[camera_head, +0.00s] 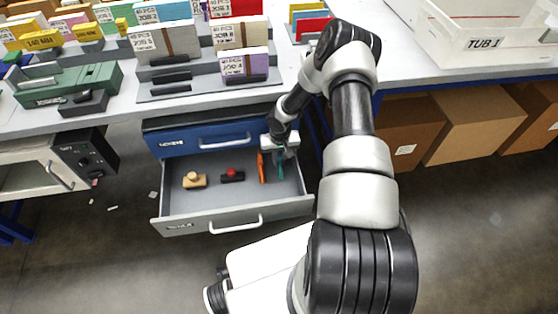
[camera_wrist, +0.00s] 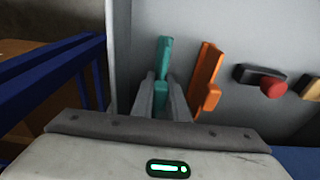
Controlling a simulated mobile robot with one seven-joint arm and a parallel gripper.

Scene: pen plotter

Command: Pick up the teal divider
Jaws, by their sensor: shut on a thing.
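The teal divider (camera_wrist: 163,62) stands between the two fingers of my gripper (camera_wrist: 162,85) in the wrist view, inside the open drawer (camera_wrist: 228,30). The fingers are shut on it. In the head view the teal divider (camera_head: 281,169) shows just below my gripper (camera_head: 284,155), at the right side of the grey drawer (camera_head: 220,219). Its lower part is hidden by my fingers in the wrist view. I cannot tell whether it still touches the drawer floor. An orange piece (camera_head: 262,168) is close beside it, to its left in the head view.
The drawer also holds a black piece with a red knob (camera_head: 232,176) and a tan wooden piece (camera_head: 195,181). A closed blue drawer (camera_head: 200,137) is just above. The drawer wall and blue frame (camera_wrist: 55,65) are close beside my gripper. The workbench (camera_head: 125,115) overhangs behind.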

